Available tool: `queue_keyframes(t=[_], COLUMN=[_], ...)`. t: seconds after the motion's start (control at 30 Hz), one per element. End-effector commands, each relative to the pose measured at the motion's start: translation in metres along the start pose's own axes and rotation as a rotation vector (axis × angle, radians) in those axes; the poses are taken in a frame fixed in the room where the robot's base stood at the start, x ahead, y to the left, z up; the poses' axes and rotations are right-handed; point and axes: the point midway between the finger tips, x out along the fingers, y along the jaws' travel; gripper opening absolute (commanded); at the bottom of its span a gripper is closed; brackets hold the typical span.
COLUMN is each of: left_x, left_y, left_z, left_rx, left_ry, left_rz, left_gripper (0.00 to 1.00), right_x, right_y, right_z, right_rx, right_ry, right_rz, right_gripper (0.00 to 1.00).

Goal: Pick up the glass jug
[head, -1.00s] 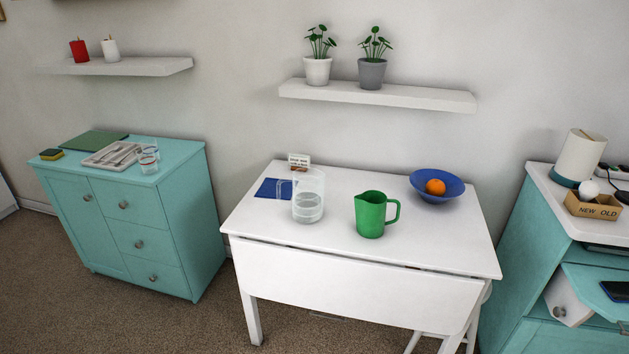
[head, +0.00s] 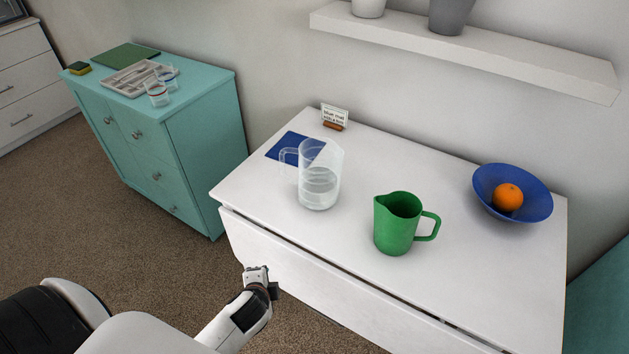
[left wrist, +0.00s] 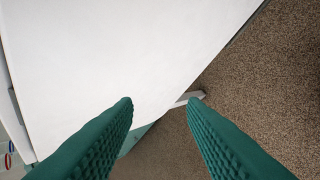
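The glass jug (head: 319,180) is clear, with some water in its lower part. It stands upright on the white table (head: 290,222), its handle to the left. My left gripper (head: 260,275) is in front of the table's front edge, lower than the tabletop and apart from the jug. In the left wrist view my left gripper (left wrist: 160,100) has its two green fingers spread wide with nothing between them. The jug does not show in that view. My right gripper is not in view.
A green pitcher (head: 396,225) stands right of the jug. A blue bowl (head: 535,196) with an orange (head: 508,198) is farther right. A shelf (head: 470,48) overhangs the back.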

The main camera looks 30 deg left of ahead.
Motion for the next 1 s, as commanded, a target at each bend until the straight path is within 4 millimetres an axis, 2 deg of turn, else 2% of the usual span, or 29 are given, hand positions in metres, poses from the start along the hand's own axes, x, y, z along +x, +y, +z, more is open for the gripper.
queue_keyframes(t=[0.1,0.37,0.5,0.6,0.7,0.83,1.0], left_x=[-0.015,-0.024,-0.033,-0.035,-0.036,-0.029,-0.009], left_y=[0.055,0.149,0.193,0.212,0.222,0.234,0.254], left_z=[0.002,0.011,0.023,0.032,0.038,0.045,0.057], left_rx=[0.183,0.804,1.215,1.481,1.649,1.725,1.724], left_ry=[0.006,0.093,0.208,0.295,0.357,0.386,0.386], left_rz=[0.155,0.512,0.704,0.805,0.863,0.888,0.887], left_gripper=[0.38,0.38,0.38,0.38,0.38,0.38,0.38], right_x=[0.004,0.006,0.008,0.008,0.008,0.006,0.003], right_y=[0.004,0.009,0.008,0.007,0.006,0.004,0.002], right_z=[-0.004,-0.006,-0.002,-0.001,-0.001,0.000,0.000], right_rx=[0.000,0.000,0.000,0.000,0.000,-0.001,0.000], right_ry=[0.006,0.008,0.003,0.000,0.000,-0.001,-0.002], right_rz=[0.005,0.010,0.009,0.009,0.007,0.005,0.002], right_gripper=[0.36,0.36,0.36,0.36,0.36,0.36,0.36])
